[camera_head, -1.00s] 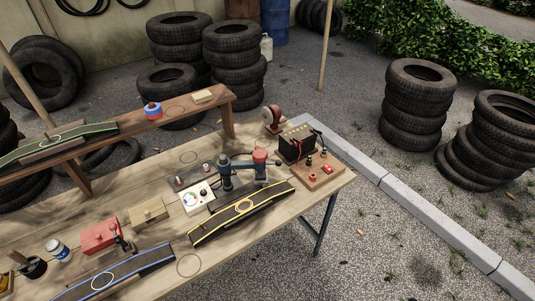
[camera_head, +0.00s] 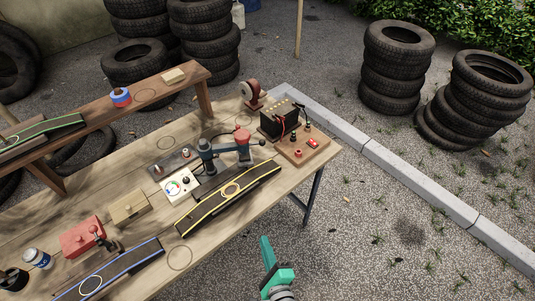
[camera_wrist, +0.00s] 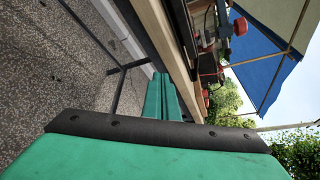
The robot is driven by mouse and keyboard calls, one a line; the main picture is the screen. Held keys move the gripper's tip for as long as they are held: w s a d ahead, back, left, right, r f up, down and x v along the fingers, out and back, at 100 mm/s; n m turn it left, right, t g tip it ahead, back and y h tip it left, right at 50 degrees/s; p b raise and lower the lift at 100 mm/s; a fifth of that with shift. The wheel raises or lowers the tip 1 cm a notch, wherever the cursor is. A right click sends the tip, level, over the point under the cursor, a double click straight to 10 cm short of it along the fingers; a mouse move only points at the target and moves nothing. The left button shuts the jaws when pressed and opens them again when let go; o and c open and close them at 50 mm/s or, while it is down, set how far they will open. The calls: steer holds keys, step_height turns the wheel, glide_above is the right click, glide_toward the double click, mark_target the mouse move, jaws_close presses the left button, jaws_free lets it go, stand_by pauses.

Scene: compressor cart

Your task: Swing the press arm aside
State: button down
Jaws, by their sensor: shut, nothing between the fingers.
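The press (camera_head: 207,156) stands on the workbench behind the yellow-edged strip (camera_head: 229,197). It has a blue-grey upright post, and its press arm (camera_head: 227,146) reaches right to a red round head (camera_head: 242,134). A dark handle shows just right of the head. What lies directly under the arm is partly hidden. My green gripper (camera_head: 266,242) is at the bottom of the head view, off the bench's front edge, well apart from the press. Its fingers are together and empty, as the wrist view (camera_wrist: 165,98) also shows.
A battery (camera_head: 281,118) and a wooden board with red parts (camera_head: 303,150) stand right of the press. The workbench edge (camera_wrist: 160,35) runs close by my fingers. Open gravel lies in front of the bench.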

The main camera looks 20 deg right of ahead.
steer(key=w+d+r+m+t+y, duration=0.2)
steer(key=w+d+r+m+t, duration=0.3)
steer(key=w+d+r+m, duration=0.6)
steer(key=x, duration=1.3)
steer(key=shift+w+a+r, duration=0.3)
steer(key=shift+a+r, duration=0.1)
steer(key=shift+r, duration=0.05)
